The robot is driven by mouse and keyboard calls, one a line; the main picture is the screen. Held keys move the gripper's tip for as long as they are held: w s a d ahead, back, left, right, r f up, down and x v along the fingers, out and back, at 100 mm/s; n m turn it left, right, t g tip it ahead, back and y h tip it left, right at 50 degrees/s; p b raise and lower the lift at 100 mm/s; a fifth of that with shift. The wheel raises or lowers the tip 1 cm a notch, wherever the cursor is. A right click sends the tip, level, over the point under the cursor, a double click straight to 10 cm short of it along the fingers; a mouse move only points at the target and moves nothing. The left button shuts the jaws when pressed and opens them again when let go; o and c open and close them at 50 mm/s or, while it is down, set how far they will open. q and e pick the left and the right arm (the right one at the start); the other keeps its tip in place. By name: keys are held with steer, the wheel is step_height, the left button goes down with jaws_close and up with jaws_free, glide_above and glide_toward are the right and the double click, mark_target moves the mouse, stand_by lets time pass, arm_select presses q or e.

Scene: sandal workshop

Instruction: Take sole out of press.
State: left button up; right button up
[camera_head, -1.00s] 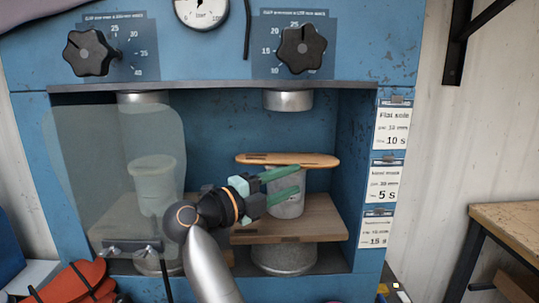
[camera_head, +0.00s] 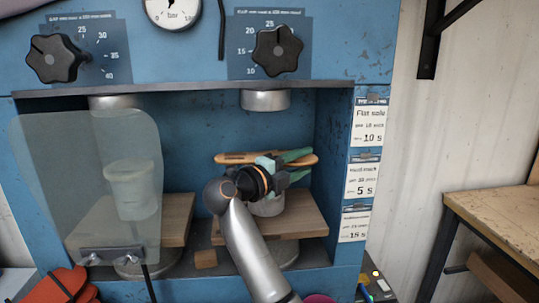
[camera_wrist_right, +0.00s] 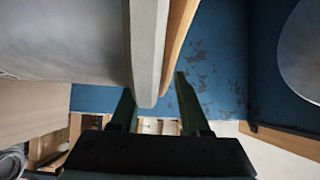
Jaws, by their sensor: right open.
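The sole (camera_head: 232,158) is a flat orange-brown piece lying level on top of the pale post (camera_head: 268,208) in the right bay of the press. My right gripper (camera_head: 306,165) is in front of the sole at about its height, with green fingers spread apart. In the right wrist view, the sole's orange edge (camera_wrist_right: 179,30) lies against a grey rounded edge (camera_wrist_right: 147,50). These edges reach into the gap between the open fingers (camera_wrist_right: 156,98). The gripper hides part of the sole and post in the head view. My left gripper is not in view.
A clear shield (camera_head: 85,180) covers the press's left bay. A wooden board (camera_head: 300,220) surrounds the right post's lower part. The upper stamp (camera_head: 265,100) hangs above the sole with free space between. The bay's right wall (camera_head: 333,150) is close to the sole's end.

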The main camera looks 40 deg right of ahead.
steer(key=shift+w+d, duration=0.1)
steer(key=shift+d, duration=0.5)
jaws_close()
stand_by(1.0)
